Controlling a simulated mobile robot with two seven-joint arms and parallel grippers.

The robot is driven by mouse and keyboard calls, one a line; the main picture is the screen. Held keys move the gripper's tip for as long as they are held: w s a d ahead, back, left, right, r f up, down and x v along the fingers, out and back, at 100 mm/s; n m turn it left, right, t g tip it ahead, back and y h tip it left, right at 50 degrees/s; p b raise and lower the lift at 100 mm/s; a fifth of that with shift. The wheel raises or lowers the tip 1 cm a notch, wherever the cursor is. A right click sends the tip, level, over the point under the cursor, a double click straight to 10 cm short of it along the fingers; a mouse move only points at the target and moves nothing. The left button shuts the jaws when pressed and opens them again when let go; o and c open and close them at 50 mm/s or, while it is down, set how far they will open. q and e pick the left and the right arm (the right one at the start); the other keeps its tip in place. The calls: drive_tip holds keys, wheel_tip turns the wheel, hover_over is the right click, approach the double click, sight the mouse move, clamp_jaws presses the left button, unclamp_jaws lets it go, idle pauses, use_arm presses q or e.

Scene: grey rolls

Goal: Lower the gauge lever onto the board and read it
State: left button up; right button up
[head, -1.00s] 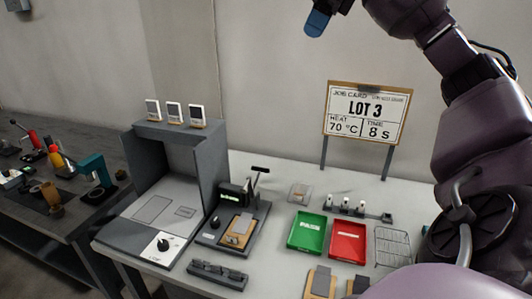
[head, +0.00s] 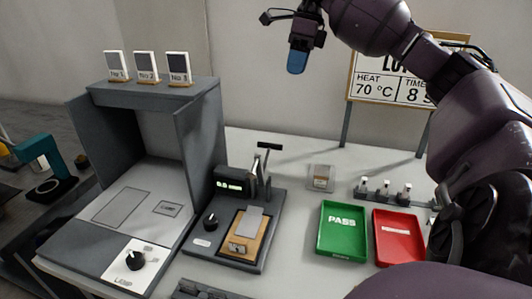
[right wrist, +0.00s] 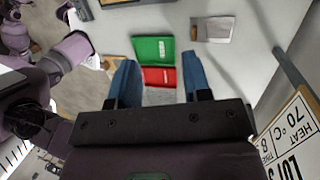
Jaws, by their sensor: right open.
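The gauge (head: 232,181) stands on a dark base plate, with a lit green-white display that seems to read 0.0. Its lever (head: 267,160) stands raised behind the board, with a black crossbar handle on top. The brown board (head: 258,243) lies flat on the base plate with a grey piece on it, and the lever is clear of it. My right gripper (head: 297,60) hangs high above the bench, up and right of the lever, its blue fingertips pointing down. In the right wrist view its fingers (right wrist: 159,82) are apart with nothing between them. My left gripper does not show.
A green PASS tray (head: 343,230) and a red tray (head: 399,238) lie right of the gauge. A grey booth (head: 200,145) with a knob stands close on its left. A small clear-topped piece (head: 321,177) and a peg rack (head: 395,192) lie behind. The job card (head: 385,88) stands at the back.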

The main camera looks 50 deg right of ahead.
drive_tip(key=a+f+b, duration=0.1)
drive_tip(key=f, duration=0.7)
drive_tip(key=w+a+f+g+b, duration=0.1)
drive_tip(key=f+b, duration=0.1)
drive_tip(key=f, duration=0.6)
drive_tip(key=w+a+f+g+b, duration=0.1)
drive_tip(key=f+b, duration=0.1)
drive_tip(key=f, duration=0.6)
drive_tip(key=shift+w+f, duration=0.15)
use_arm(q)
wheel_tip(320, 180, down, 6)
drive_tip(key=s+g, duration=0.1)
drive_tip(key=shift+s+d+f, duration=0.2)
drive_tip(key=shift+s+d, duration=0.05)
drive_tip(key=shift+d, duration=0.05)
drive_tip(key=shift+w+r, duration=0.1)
use_arm(e)
clamp_jaws()
